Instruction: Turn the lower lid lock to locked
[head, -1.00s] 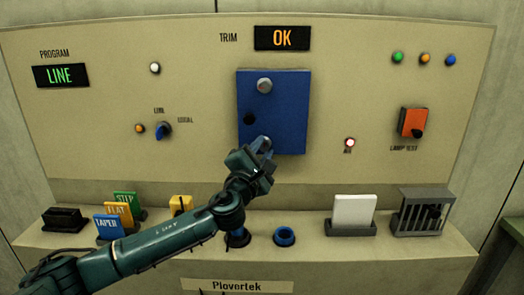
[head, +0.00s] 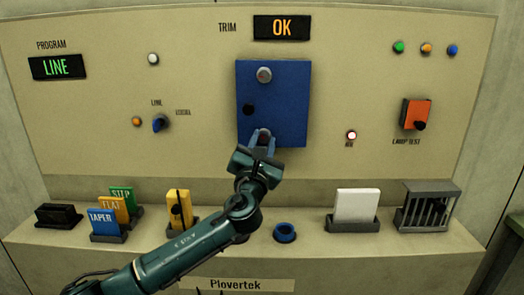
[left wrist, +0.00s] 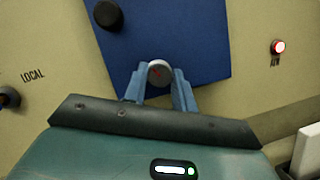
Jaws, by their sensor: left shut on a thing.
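The blue lid (head: 284,103) is flat on the panel. A round grey upper lid lock (head: 264,75) sits near its top and a black knob (head: 249,110) at its left edge. The lower lid lock (left wrist: 159,73) shows in the left wrist view as a round grey knob with a small red mark. My left gripper (head: 262,138) is at the lid's lower edge. In the left wrist view its two blue fingers (left wrist: 159,88) are shut on the lower lid lock, one on each side. In the head view the fingers mostly hide this lock. My right gripper is not in view.
A shelf (head: 310,249) below the panel holds coloured cards (head: 105,222), a white card (head: 357,204), a blue ring (head: 285,232) and a grey cage (head: 426,209). A lit button (head: 351,135) is right of the lid. The panel around the lid is flat.

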